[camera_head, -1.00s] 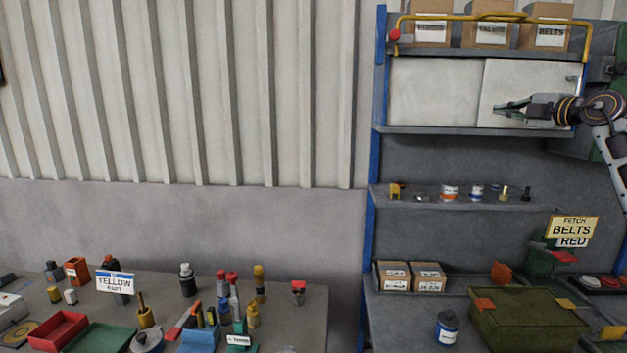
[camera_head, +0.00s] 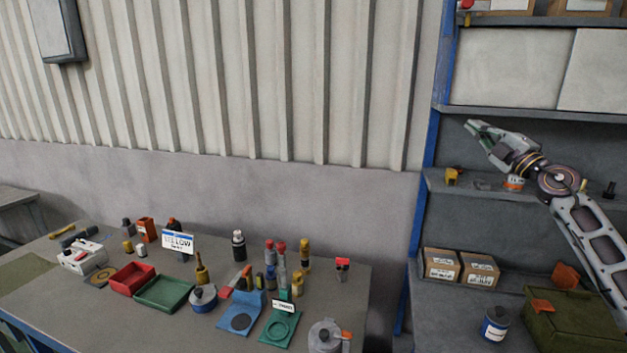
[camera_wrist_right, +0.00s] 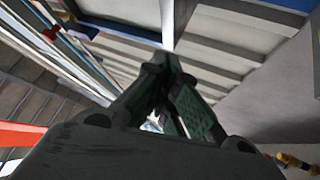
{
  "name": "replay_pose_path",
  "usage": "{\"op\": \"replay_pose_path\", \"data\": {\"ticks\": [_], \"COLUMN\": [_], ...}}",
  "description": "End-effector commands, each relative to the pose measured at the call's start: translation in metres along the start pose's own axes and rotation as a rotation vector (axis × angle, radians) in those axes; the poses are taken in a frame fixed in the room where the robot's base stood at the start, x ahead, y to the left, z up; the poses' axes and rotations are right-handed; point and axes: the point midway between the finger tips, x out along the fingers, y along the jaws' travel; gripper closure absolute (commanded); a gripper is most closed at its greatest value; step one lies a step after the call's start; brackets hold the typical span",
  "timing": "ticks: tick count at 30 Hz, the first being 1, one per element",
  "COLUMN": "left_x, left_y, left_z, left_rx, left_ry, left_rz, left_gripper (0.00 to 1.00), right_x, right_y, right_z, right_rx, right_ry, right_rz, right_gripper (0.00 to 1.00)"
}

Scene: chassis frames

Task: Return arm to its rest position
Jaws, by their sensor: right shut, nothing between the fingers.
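My right arm (camera_head: 590,235) reaches up from the lower right and hides part of the middle shelf. My left gripper is in neither view.
A blue can (camera_head: 495,324) and green crate (camera_head: 570,325) are lower right.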

Motion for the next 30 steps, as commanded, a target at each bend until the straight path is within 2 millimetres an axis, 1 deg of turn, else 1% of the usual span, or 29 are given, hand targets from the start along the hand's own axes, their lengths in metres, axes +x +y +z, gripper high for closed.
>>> {"op": "replay_pose_path", "data": {"ticks": [1,6,14,23,30], "left_x": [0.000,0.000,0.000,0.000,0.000], "left_y": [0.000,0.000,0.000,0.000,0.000], "left_z": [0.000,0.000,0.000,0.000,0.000], "left_rx": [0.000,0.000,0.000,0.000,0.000], "left_ry": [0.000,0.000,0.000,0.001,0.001], "left_rz": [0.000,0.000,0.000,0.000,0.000], "left_gripper": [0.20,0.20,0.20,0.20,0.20], "right_x": [-0.001,-0.007,-0.028,-0.067,-0.110], "right_y": [-0.013,-0.045,-0.094,-0.157,-0.214], "right_z": [-0.008,-0.028,-0.047,-0.057,-0.063], "right_rx": [0.027,0.116,0.264,0.440,0.574], "right_ry": [0.001,-0.024,-0.115,-0.288,-0.468], "right_rz": [0.017,0.082,0.155,0.183,0.155], "right_gripper": [1.00,1.00,1.00,1.00,1.00]}}
